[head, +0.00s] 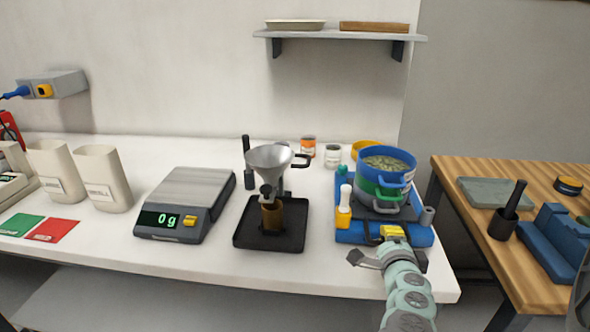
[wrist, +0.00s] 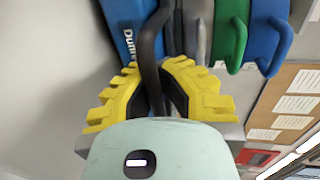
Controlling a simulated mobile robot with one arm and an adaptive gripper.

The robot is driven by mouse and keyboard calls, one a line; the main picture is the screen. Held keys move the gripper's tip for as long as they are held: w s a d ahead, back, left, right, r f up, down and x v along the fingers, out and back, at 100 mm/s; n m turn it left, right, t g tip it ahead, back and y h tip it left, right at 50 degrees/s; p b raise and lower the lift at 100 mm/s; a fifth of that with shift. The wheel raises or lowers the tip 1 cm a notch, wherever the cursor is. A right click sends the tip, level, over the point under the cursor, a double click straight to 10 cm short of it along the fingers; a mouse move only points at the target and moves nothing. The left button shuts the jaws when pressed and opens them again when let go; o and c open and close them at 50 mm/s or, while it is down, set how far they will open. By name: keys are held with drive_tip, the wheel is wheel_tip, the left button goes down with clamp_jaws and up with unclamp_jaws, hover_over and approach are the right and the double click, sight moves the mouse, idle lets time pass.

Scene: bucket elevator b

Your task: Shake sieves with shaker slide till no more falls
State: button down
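The sieve stack stands on the shaker at the right of the white table. A blue sieve (head: 400,161) holding grey-green material sits on top of a green sieve (head: 370,187); both rims also show in the wrist view, the green (wrist: 230,35) and the blue (wrist: 268,35). Under them is the dark slide on the blue shaker base (head: 350,235). My gripper (head: 393,233) is at the front of the base. In the wrist view its yellow fingers (wrist: 153,68) close from both sides on a black bar, the slide handle (wrist: 150,45).
A funnel (head: 270,160) over a brown cup on a black tray (head: 285,240) stands left of the shaker. A scale (head: 190,195) reads 0 g farther left.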

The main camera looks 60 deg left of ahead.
drive_tip(key=shift+d, duration=0.1)
drive_tip(key=shift+f+v, duration=0.2)
drive_tip(key=shift+v, duration=0.65)
drive_tip(key=shift+f+v, duration=0.15)
drive_tip(key=shift+v, duration=0.75)
drive_tip(key=shift+s+d+r, duration=0.2)
drive_tip(key=shift+s, duration=0.05)
